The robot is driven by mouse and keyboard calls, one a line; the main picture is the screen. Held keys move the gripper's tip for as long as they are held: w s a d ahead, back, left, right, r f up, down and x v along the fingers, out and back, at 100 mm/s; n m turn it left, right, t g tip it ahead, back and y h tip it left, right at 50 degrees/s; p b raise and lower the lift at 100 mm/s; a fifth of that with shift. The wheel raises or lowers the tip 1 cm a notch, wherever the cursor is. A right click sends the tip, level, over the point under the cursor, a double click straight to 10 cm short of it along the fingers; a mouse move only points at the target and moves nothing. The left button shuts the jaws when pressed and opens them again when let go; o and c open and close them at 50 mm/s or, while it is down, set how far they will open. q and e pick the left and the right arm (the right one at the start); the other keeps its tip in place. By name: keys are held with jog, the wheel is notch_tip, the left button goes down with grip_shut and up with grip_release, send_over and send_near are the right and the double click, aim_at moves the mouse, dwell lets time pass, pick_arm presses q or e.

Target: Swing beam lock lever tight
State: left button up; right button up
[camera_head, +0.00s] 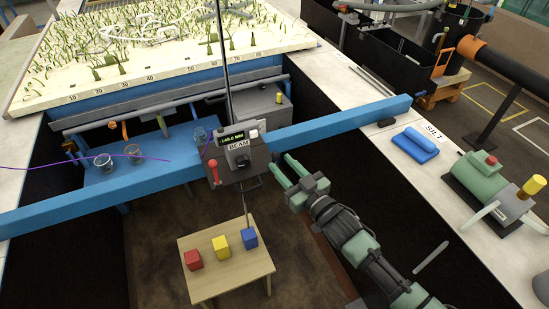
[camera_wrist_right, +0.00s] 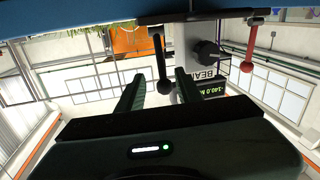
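The blue beam (camera_head: 340,127) crosses the flume and carries a grey carriage (camera_head: 240,155) with a BEAM label and a lit display. A red-knobbed lever (camera_head: 213,172) stands on the carriage's left side; it also shows in the right wrist view (camera_wrist_right: 249,50). A black lever with a ball end (camera_wrist_right: 158,55) shows in the right wrist view, its ball between my finger lines; contact cannot be told. Which lever is the lock is not marked. My right gripper (camera_head: 281,164) is open, just right of the carriage; its fingers show in the wrist view (camera_wrist_right: 160,78). My left gripper is out of view.
A small wooden table (camera_head: 230,275) with red, yellow and blue cubes stands below the carriage. A blue shelf (camera_head: 130,180) with glass beakers lies left.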

aim_at(274, 158)
jog(key=x, duration=0.2)
jog(key=shift+w+a+r+p, duration=0.15)
jog(key=shift+w+a+p, duration=0.1)
jog(key=shift+w+p, duration=0.1)
jog(key=shift+w+a, duration=0.35)
jog(key=shift+a, duration=0.05)
jog(key=shift+w, duration=0.15)
jog(key=shift+c, duration=0.8)
jog(key=c, duration=0.6)
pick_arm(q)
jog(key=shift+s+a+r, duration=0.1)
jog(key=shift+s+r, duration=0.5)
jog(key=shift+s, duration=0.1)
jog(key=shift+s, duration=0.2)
